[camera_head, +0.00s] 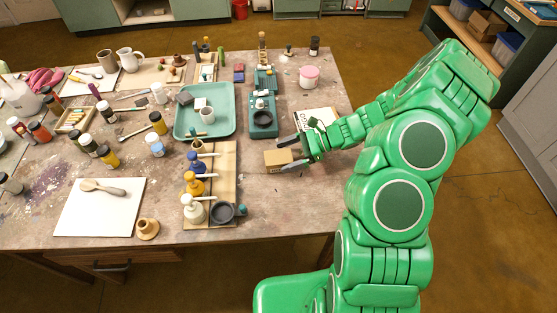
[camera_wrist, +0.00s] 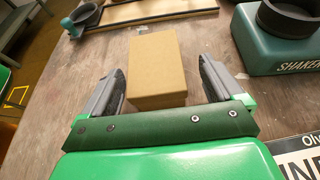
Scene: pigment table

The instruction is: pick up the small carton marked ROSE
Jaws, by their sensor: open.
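A small plain brown carton (camera_head: 277,158) lies on the table near its right side. In the wrist view the carton (camera_wrist: 157,68) sits between the two fingers of my gripper (camera_wrist: 160,85). My gripper is open, with one finger on each side of the carton. A gap shows at the right finger, and the left finger is close to the carton's side. In the head view my gripper (camera_head: 290,154) reaches in from the right around the carton. No ROSE marking is readable on the faces I see.
A teal shaker device (camera_head: 263,116) stands just behind the carton, and it shows at the upper right in the wrist view (camera_wrist: 278,35). A printed sheet (camera_head: 315,121) lies beside my gripper. A wooden board with pump bottles (camera_head: 225,165) is to the left. The table in front is clear.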

